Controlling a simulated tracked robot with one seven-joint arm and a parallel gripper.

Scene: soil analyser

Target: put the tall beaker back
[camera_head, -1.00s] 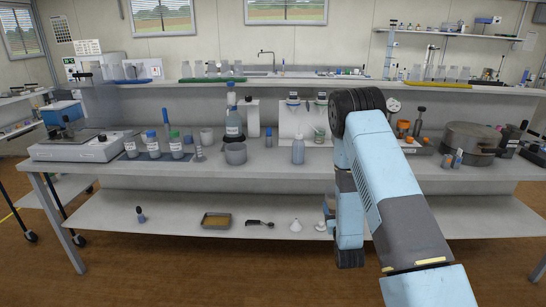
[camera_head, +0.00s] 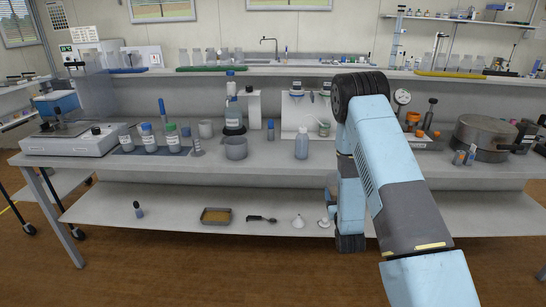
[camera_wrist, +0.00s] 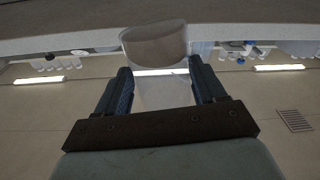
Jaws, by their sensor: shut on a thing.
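My gripper (camera_wrist: 160,82) shows in the wrist view with its two dark fingers shut on a clear tall beaker (camera_wrist: 163,96). The beaker's walls are see-through, and a greyish rounded end (camera_wrist: 154,45) of it sticks out past the fingertips. I cannot tell whether that is the base or contents. In the head view my own blue arm covers the gripper and the held beaker.
The workbench (camera_head: 260,171) carries a grey pot (camera_head: 236,148), a clear bottle (camera_head: 302,144), several capped jars (camera_head: 149,138) and a large metal vessel (camera_head: 482,138). A lower shelf (camera_head: 175,207) holds a tray (camera_head: 216,216). Bare bench lies along the front edge.

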